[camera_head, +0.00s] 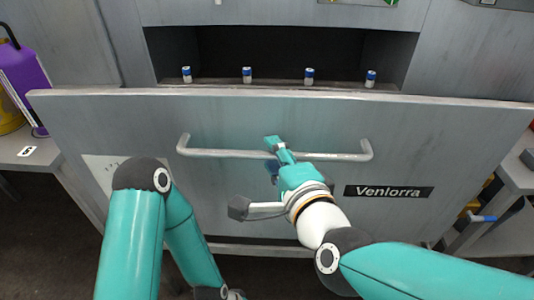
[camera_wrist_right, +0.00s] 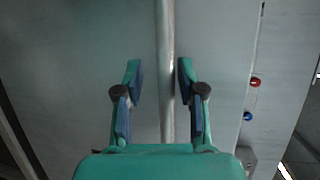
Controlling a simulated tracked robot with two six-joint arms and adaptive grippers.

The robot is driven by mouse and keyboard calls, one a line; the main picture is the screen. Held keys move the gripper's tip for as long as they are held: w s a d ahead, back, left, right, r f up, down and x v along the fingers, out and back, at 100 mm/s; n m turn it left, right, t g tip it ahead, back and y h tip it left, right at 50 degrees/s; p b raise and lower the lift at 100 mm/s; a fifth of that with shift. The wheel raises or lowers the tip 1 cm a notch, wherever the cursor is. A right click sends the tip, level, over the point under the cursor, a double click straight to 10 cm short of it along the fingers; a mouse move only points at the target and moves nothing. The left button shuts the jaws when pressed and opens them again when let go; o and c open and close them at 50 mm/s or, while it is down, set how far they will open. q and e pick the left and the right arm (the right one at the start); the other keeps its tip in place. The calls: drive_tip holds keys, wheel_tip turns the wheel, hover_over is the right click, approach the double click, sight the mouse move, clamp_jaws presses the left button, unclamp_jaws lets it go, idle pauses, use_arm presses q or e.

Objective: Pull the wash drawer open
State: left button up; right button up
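The wide grey drawer front (camera_head: 110,125) with a "Venlorra" plate fills the middle of the head view. Its pale bar handle (camera_head: 225,153) runs horizontally across it. In the right wrist view, the handle bar (camera_wrist_right: 166,60) passes between the two parted fingers of my right gripper (camera_wrist_right: 159,78). The bar lies closer to one finger, and neither finger is clearly pressed on it. My left arm bends down at lower left in the head view; its gripper is out of frame.
Several small white-and-blue cylinders (camera_head: 247,75) stand in the recess above the drawer front. A purple bottle (camera_head: 24,78) stands on a side table (camera_head: 33,152) at left. Another table (camera_head: 512,172) is at right. Dark floor shows below the drawer.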

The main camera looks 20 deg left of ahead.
drive_tip(key=shift+s+a+r, duration=0.15)
drive_tip(key=shift+s+d+r, duration=0.15)
drive_tip(key=shift+s+d, duration=0.15)
drive_tip(key=f+v, duration=0.1)
drive_tip(key=v, duration=0.5)
drive_tip(key=shift+s+d+r, duration=0.25)
drive_tip(key=shift+r, duration=0.1)
